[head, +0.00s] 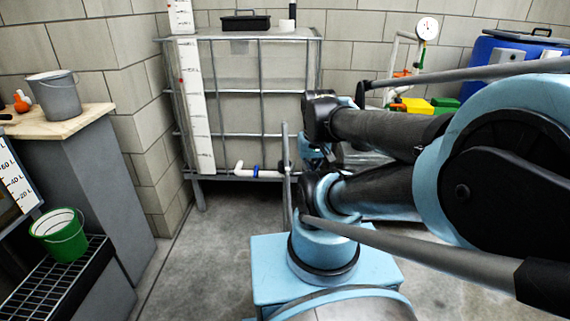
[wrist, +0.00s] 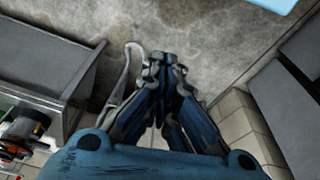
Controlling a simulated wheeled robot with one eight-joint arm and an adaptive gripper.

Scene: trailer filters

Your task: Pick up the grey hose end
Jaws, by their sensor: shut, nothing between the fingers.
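My gripper (wrist: 163,60) shows in the wrist view with its blue and grey fingers together and nothing between them. A pale grey curved, tube-like piece (wrist: 131,72) lies just left of the fingers, over the concrete floor. It looks like the grey hose end, but I cannot be sure. Its lower part runs down beside the left finger. I cannot tell whether it touches the finger. In the head view my arm covers most of the gripper, and I cannot make out the hose end there.
A caged tank (head: 247,100) with a white outlet pipe (head: 262,174) stands against the block wall. A bench (head: 60,122) with a grey bucket (head: 54,97) and a green bucket (head: 60,236) on a grate are at left. Concrete floor (head: 210,250) is clear between.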

